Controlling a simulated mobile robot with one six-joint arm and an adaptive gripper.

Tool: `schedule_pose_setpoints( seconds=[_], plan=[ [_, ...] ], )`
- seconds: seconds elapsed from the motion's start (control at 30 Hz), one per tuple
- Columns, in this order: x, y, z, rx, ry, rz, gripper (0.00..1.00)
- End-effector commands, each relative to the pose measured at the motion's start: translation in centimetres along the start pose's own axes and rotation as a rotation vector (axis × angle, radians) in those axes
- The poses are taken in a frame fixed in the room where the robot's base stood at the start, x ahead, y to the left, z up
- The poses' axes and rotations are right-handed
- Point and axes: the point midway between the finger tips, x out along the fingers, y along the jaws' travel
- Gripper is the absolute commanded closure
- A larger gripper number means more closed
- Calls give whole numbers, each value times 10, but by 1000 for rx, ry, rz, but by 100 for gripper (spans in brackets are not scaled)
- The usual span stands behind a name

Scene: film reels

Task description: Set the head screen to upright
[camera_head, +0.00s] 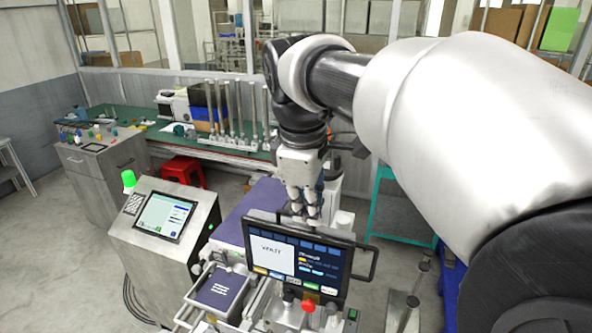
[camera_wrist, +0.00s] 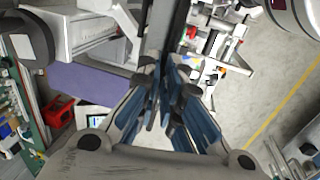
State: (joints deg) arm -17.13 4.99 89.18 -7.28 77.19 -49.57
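The head screen (camera_head: 296,262) is a dark-framed display with side handles, in the lower middle of the head view. It stands over a metal machine (camera_head: 296,312), with its lit face turned toward the head camera. Its exact tilt is hard to judge. My gripper (camera_head: 305,217) points down at the screen's top edge, near its middle. In the wrist view, the gripper's blue-padded fingers (camera_wrist: 168,95) close in on both sides of a dark bar (camera_wrist: 178,40), which looks like the screen's top seen edge-on. The contact itself is partly hidden by the fingers.
A metal console (camera_head: 160,240) with a tilted display and green lamp stands left of the screen. A purple-topped unit (camera_head: 240,213) lies behind it. A green bench (camera_head: 150,130), with a red stool (camera_head: 184,170) before it, is farther back. Open floor (camera_head: 398,262) shows to the right.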

Motion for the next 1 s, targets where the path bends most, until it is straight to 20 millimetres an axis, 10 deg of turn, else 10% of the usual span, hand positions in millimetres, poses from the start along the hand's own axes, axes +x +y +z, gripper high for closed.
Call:
schedule_pose_setpoints(
  seconds=[0.67,1.0],
  plan=[
    [-4,1,0,0,1,1,73],
    [-65,1,-1,0,3,4,73]
  ],
)
